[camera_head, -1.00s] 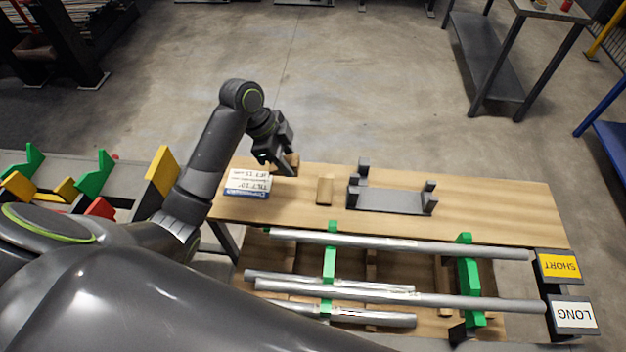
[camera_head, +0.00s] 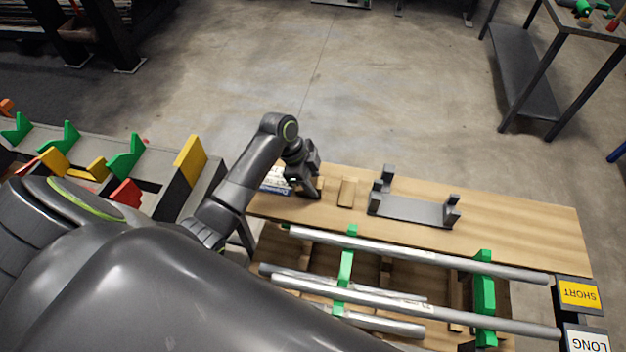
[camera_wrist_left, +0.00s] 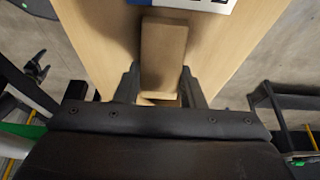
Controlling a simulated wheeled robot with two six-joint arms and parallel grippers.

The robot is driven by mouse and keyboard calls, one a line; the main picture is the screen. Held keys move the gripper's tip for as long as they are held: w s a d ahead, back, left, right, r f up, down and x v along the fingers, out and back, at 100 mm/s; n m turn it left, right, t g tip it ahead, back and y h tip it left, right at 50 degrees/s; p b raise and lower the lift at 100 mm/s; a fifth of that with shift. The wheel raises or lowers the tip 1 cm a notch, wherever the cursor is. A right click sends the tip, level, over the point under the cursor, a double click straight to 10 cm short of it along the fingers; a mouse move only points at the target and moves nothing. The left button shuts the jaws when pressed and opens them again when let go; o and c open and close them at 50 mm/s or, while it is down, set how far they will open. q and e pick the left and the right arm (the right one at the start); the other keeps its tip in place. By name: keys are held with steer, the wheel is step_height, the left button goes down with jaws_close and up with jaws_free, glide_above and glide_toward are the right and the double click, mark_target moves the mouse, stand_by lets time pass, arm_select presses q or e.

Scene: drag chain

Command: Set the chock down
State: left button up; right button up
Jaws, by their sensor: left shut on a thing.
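A brown wooden chock (camera_wrist_left: 163,55) lies between the fingers of my left gripper (camera_wrist_left: 160,88) in the left wrist view. In the head view my left gripper (camera_head: 312,192) points down, low over the left part of the wooden bench top (camera_head: 520,225). It is shut on the chock, which is mostly hidden there by the fingers. I cannot tell whether the chock touches the wood. A second wooden block (camera_head: 346,192) stands on the bench just right of the gripper. My right gripper is not in view.
A grey cradle (camera_head: 412,209) stands right of the second block. A printed label (camera_head: 276,181) lies left of the gripper, partly hidden. Metal tubes (camera_head: 420,254) rest on green supports (camera_head: 484,285) in front. The bench's right part is clear.

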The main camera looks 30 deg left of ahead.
arm_select(q)
steer(key=o, duration=1)
steer(key=b+v, duration=0.1)
steer(key=v, duration=1.1)
steer(key=shift+r, duration=0.1)
